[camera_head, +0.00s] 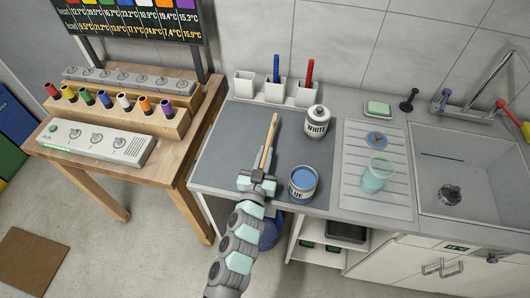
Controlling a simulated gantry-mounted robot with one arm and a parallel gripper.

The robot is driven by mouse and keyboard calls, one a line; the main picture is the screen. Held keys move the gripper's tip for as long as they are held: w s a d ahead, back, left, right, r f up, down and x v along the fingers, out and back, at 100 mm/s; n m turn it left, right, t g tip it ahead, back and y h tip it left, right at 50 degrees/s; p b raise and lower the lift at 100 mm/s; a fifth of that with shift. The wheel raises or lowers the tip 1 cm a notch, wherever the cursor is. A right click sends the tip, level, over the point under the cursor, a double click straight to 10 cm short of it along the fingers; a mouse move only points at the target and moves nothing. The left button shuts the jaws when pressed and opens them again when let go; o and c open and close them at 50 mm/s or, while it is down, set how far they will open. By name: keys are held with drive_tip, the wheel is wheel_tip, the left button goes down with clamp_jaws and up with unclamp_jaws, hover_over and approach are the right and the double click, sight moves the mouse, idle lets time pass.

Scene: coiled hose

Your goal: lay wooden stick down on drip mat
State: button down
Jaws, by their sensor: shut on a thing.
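The wooden stick (270,137) is long, thin and light brown. My gripper (259,176) is shut on its near end, and its far end points toward the back of the counter. The drip mat appears to be the flat dark grey mat (229,141) on the left part of the counter. The stick and my gripper are over this mat. I cannot tell whether the stick touches it. My gripper hides the stick's near end.
A blue paint can (303,185) stands close right of my gripper. A white bottle (317,122) stands behind it, right of the stick. White holders (276,90) line the back. A ribbed drainboard (378,196) with a teal cup (376,175) and the sink (468,185) lie right.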

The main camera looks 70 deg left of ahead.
drive_tip(key=shift+f, duration=0.65)
drive_tip(key=shift+f+b, duration=0.95)
drive_tip(key=c, duration=1.3)
unclamp_jaws()
drive_tip(key=shift+c, duration=0.2)
drive_tip(key=shift+d, duration=0.1)
drive_tip(key=v, duration=1)
drive_tip(key=shift+s+d, duration=0.25)
drive_tip(key=shift+r, duration=0.1)
